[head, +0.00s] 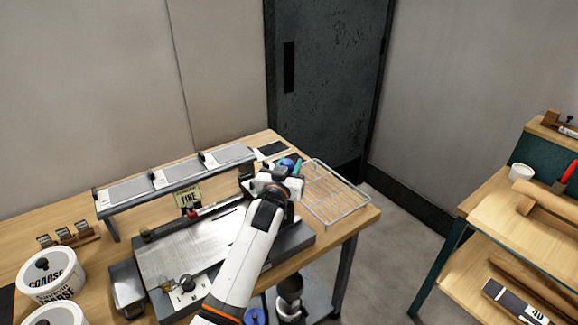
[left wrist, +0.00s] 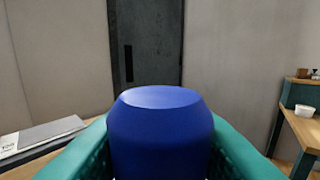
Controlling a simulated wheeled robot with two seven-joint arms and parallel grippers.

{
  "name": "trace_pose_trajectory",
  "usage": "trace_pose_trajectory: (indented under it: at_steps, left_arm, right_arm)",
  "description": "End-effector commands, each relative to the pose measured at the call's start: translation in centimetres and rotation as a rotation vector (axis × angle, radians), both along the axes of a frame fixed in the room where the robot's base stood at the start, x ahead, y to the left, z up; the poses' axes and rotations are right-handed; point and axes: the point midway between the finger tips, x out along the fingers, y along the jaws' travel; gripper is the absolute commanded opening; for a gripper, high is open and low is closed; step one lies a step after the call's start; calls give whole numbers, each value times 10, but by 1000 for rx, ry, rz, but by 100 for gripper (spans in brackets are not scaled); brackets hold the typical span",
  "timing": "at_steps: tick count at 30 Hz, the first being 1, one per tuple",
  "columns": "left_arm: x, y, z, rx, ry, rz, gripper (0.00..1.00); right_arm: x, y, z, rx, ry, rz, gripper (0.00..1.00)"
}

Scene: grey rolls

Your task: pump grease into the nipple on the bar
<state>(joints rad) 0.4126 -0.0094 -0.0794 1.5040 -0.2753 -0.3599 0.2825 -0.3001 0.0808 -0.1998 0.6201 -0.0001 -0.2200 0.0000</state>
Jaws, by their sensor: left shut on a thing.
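My left gripper (head: 291,166) is over the right part of the bench, at the far end of the grey machine. Its teal fingers are shut on a blue, rounded-top object, which fills the middle of the left wrist view (left wrist: 160,130). In the head view only a small part of the blue object (head: 286,162) shows beside the fingers. I cannot tell whether it is part of a grease pump. My arm and hand cover part of the machine's right side. I cannot make out the nipple or the bar with certainty. My right gripper is not in view.
The grey machine (head: 175,248) has a flat metal top. A raised rack (head: 130,192) with several plates stands behind it. A wire rack (head: 338,200) lies at the bench's right end. A COARSE tub (head: 62,268) is at left. A second bench (head: 525,215) stands across the floor gap.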

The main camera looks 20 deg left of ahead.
Motion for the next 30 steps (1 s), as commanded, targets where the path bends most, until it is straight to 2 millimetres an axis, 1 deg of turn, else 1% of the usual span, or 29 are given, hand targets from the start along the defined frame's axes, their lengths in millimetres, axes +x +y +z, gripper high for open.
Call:
trace_pose_trajectory:
  at_steps: [2,30]
  left_arm:
    - [0,0,1,0,-4,0,11]
    - [0,0,-10,0,-3,0,11]
  right_arm:
    - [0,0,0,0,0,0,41]
    - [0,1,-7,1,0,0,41]
